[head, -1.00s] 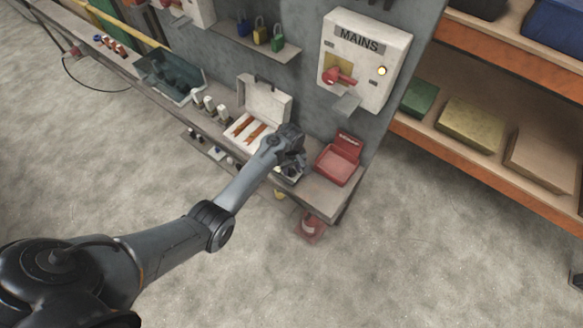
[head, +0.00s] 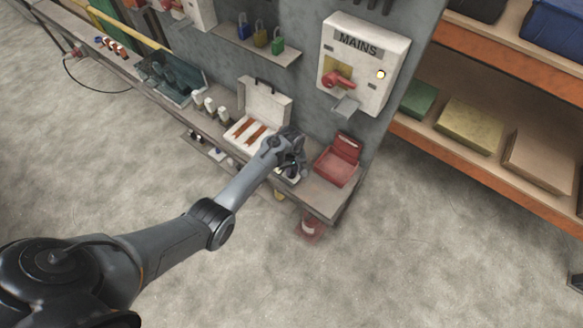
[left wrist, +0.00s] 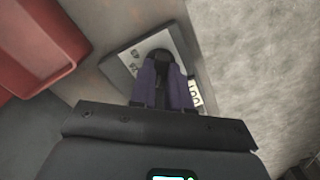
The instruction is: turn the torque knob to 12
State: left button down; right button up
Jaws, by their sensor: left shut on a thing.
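The torque knob (left wrist: 160,58) is a dark knob on a grey panel with a pale face (left wrist: 135,52), seen in the left wrist view. My left gripper (left wrist: 166,80) is shut on the knob, with one purple-grey finger on each side. Printed numbers show at the panel's edge beside the fingers, but I cannot read the setting. In the head view my left gripper (head: 293,165) is at the right part of the bench, and it hides most of the panel. My right gripper is not in view.
An open red box (head: 336,168) stands on the bench just right of my gripper. An open white case (head: 262,103) stands to its left. The MAINS box (head: 362,62) with a red handle hangs on the wall above. The bench edge is close.

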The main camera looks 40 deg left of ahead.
aim_at(292, 171)
pick_arm(q)
jog(key=m+p, duration=0.1)
jog(key=m, duration=0.2)
jog(key=shift+r+p, duration=0.15)
jog(key=shift+p, duration=0.2)
jog(key=shift+m+p, duration=0.5)
jog(key=shift+m, duration=1.1)
jog(key=c, duration=1.1)
grip_release()
jog(key=shift+r+p, duration=1.35)
jog(key=shift+r, duration=3.9)
